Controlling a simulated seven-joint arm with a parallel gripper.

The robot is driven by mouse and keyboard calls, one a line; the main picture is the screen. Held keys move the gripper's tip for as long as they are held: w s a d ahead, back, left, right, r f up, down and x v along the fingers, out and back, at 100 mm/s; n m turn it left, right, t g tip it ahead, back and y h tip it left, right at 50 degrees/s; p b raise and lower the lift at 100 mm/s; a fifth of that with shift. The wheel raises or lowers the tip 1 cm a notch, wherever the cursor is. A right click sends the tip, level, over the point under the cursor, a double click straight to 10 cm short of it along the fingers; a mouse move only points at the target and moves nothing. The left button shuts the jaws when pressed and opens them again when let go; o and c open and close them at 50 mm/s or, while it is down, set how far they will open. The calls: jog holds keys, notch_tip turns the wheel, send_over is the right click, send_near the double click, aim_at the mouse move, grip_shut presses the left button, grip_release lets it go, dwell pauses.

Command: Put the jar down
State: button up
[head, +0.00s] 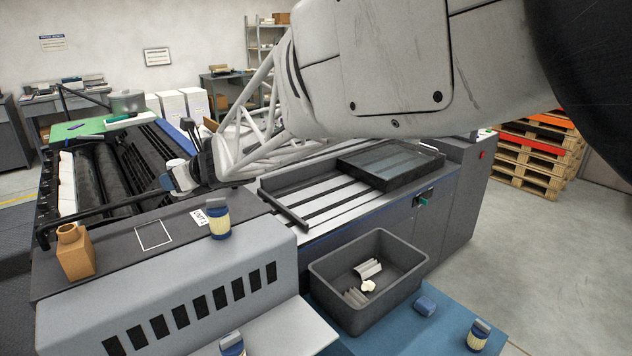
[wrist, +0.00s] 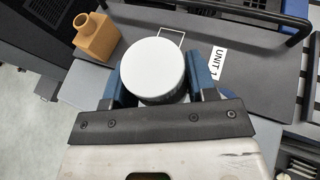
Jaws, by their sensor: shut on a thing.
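My gripper (head: 181,177) is shut on a white-lidded jar (head: 182,180), held upright above the grey unit top (head: 115,262) in the head view. In the wrist view the jar's round white lid (wrist: 152,66) lies between the two blue fingers of my gripper (wrist: 152,88); the lid hides most of its body. A white square outline (head: 153,235) is marked on the unit top beside the "UNIT 1" label (head: 198,217). In the wrist view the outline (wrist: 172,33) shows partly behind the jar. The gap beneath the jar is hard to judge.
A tan bottle (head: 75,254) stands left of the outline, and a blue jar with a cream band (head: 219,222) stands to its right. A dark rail (head: 95,220) runs behind. A grey bin (head: 330,297) with small pieces sits lower right.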

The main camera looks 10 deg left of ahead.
jog(key=w+d+n+g, duration=0.55)
jog(key=w+d, duration=0.45)
jog(key=d, duration=0.2)
jog(key=shift+m+y, duration=0.35)
jog(key=shift+y, duration=0.15)
jog(key=f, duration=1.1)
jog(key=shift+s+a+f, duration=0.1)
jog(key=shift+a+f, duration=0.2)
jog(key=shift+f, duration=0.1)
jog(key=shift+w+a+f, duration=0.25)
jog(key=shift+w+a, duration=1.2)
jog(key=shift+w, duration=0.8)
jog(key=shift+w+a+f, duration=0.2)
jog(key=shift+w+a, duration=1.25)
jog(key=shift+w, duration=0.8)
jog(key=shift+w+a+f, duration=0.25)
jog(key=shift+w+a, duration=1.2)
jog(key=shift+w, duration=0.8)
jog(key=shift+f, duration=1.75)
jog(key=shift+f, duration=0.1)
